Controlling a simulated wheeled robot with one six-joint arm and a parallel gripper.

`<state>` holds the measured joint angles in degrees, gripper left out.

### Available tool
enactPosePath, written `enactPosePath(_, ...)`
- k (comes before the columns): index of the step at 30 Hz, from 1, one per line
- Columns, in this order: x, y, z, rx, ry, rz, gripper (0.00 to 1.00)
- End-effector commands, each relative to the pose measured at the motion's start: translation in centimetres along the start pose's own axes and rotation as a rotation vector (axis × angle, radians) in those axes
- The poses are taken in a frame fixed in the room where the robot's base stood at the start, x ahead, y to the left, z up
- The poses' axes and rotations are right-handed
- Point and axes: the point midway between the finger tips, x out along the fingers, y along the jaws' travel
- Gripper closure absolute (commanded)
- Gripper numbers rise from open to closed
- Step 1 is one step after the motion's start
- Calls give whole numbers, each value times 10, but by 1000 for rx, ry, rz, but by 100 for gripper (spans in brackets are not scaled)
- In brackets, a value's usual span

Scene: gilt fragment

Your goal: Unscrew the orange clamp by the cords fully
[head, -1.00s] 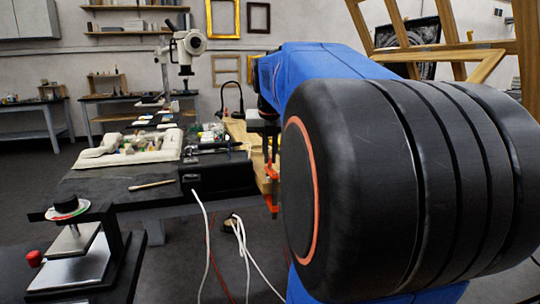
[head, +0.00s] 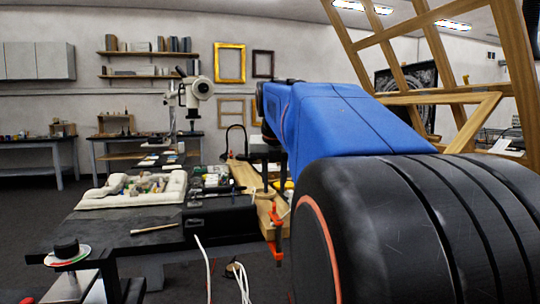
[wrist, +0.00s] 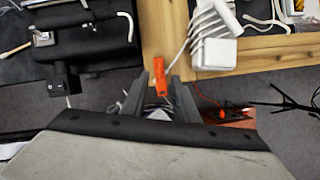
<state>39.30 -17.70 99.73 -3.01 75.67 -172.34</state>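The orange clamp (head: 276,222) hangs at the edge of the wooden board (head: 243,176) in the head view, near the white cords (head: 207,262). In the wrist view, an upright orange part of the clamp (wrist: 159,76) shows at the wooden edge, between and just beyond the fingertips. My gripper (wrist: 160,92) has its two grey fingers spread apart around the lower end of that part. I cannot tell whether either finger touches it. In the head view my arm hides part of the bench, and the fingers cannot be made out.
A white block with cords (wrist: 215,45) lies on the wood, right of the clamp. A black case (wrist: 85,42) is at left. A red cord and another orange piece (wrist: 238,114) show right of the fingers. A cream padded tray (head: 132,190) is on the bench.

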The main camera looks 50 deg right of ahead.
Motion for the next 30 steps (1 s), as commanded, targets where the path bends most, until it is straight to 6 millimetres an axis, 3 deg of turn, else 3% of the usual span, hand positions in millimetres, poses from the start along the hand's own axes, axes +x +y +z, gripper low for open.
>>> enactPosePath(9, -64, 0, 1, 0, -2, 0, 73)
enactPosePath(15, -95, 0, 1, 0, -1, 0, 73)
enactPosePath(21, -109, 0, 0, 0, 1, 0, 73)
enactPosePath(30, -111, 0, 0, 0, 2, 0, 73)
